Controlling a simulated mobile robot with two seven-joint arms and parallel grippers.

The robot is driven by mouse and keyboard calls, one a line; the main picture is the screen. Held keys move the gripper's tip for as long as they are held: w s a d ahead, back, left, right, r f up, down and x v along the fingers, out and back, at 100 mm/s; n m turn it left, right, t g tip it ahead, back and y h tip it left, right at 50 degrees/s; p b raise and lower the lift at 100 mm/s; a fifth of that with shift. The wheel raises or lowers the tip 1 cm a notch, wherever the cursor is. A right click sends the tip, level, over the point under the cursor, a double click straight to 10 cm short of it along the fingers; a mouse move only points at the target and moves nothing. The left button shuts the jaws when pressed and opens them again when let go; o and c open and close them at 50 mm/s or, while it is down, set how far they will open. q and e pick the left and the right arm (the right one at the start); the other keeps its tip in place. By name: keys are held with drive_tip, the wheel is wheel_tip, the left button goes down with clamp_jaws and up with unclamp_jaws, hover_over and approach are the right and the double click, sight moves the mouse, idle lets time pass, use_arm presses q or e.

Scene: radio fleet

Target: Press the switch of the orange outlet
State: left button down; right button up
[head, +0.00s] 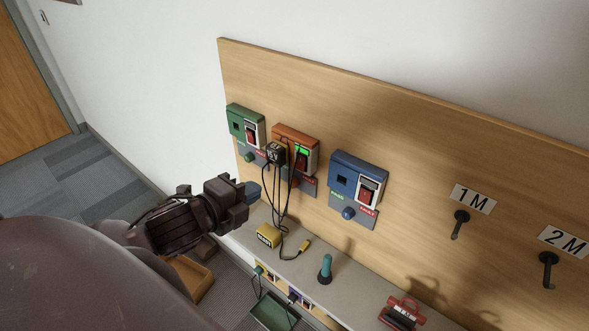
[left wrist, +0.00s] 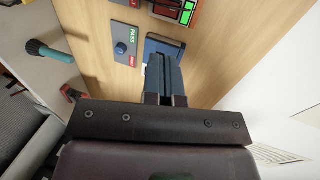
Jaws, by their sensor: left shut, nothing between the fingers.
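The orange outlet (head: 296,137) is on the wooden board between the green outlet (head: 245,122) and the blue outlet (head: 358,170) in the head view. Its switch (head: 302,153) shows a lit green part. A black adapter (head: 275,153) sits at its left side, and dark cables hang across its front. My left gripper (head: 252,191) is shut and empty, below and left of the orange outlet and apart from it. Its closed fingers (left wrist: 165,82) also show in the left wrist view, pointing toward the board. My right gripper is not in view.
Below the board, a shelf (head: 345,284) holds a yellow adapter (head: 268,236), a teal-handled tool (head: 325,269) and a red-and-black item (head: 402,312). Black hooks (head: 461,222) stick out at the right. The hanging cables are close to my left gripper.

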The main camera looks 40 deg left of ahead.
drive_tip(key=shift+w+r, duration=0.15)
use_arm(q)
drive_tip(key=p, duration=0.2)
approach(300, 167)
drive_tip(key=x, duration=0.7)
drive_tip(key=shift+w+f, duration=0.1)
drive_tip(key=shift+w, duration=0.15)
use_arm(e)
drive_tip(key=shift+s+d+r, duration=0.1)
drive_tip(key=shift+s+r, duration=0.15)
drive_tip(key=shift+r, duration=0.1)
